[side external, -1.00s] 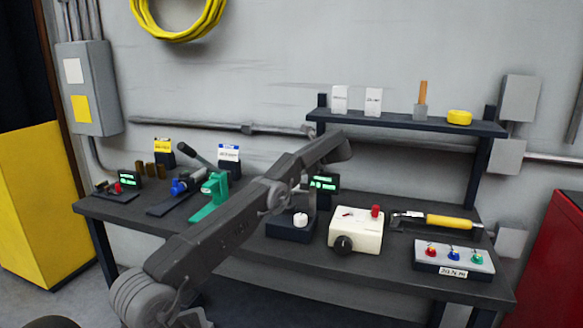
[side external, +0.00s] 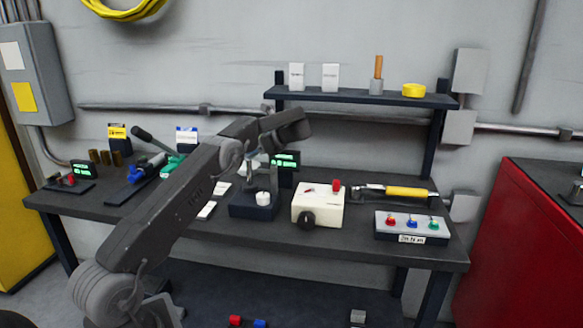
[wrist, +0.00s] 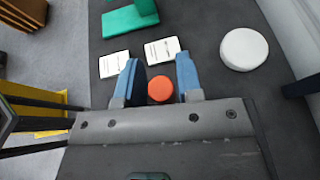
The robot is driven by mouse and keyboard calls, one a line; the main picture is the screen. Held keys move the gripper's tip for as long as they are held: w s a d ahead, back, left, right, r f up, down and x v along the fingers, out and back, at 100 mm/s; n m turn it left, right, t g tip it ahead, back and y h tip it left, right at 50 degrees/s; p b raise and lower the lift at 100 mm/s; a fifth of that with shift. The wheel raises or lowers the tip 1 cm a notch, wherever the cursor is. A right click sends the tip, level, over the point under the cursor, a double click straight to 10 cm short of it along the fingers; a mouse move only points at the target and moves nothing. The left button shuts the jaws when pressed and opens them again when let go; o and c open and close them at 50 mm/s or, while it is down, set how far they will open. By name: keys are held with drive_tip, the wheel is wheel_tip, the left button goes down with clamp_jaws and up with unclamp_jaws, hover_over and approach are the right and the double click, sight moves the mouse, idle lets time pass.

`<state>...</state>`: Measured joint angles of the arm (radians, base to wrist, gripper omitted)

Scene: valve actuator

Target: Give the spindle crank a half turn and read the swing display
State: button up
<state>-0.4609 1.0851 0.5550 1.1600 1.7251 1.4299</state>
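My gripper (wrist: 158,70) has two blue fingers, apart, pointing down over the bench. An orange round cap (wrist: 161,90) shows between them; I cannot tell whether it is the spindle crank's knob or whether a finger touches it. In the side view my arm's end hangs over a dark block (side external: 254,212) with a white round knob (side external: 263,198); the knob also shows in the wrist view (wrist: 244,49), right of the fingers. A display with green characters (side external: 286,160) stands behind the block, too small to read. A second one (side external: 84,170) stands at the bench's left. Which is the swing display is unclear.
A cream box (side external: 318,205) with a black dial and red button stands right of the block. A button panel (side external: 411,227) and yellow-handled tool (side external: 407,192) lie further right. White cards (wrist: 161,51) and a green stand (wrist: 130,19) are near the gripper.

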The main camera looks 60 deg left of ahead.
drive_tip(key=m+t, duration=0.1)
drive_tip(key=d+m+t+y, duration=0.1)
drive_tip(key=m+t+y, duration=0.1)
drive_tip(key=t, duration=0.1)
drive_tip(key=shift+w+d+m, duration=0.2)
drive_tip(key=shift+w+m, duration=0.2)
drive_tip(key=d+r+m+t, duration=0.2)
drive_tip(key=d+r, duration=0.1)
drive_tip(key=d, duration=0.4)
drive_tip(key=d+r+m+t, duration=0.2)
drive_tip(key=d, duration=0.5)
drive_tip(key=d+f+n+g+y, duration=0.2)
drive_tip(key=d+f+g+y, duration=0.1)
drive_tip(key=d+f+y, duration=0.1)
drive_tip(key=shift+w+d+f+y, duration=0.3)
drive_tip(key=shift+d+f, duration=0.15)
drive_tip(key=shift+d, duration=0.2)
drive_tip(key=shift+c, duration=0.2)
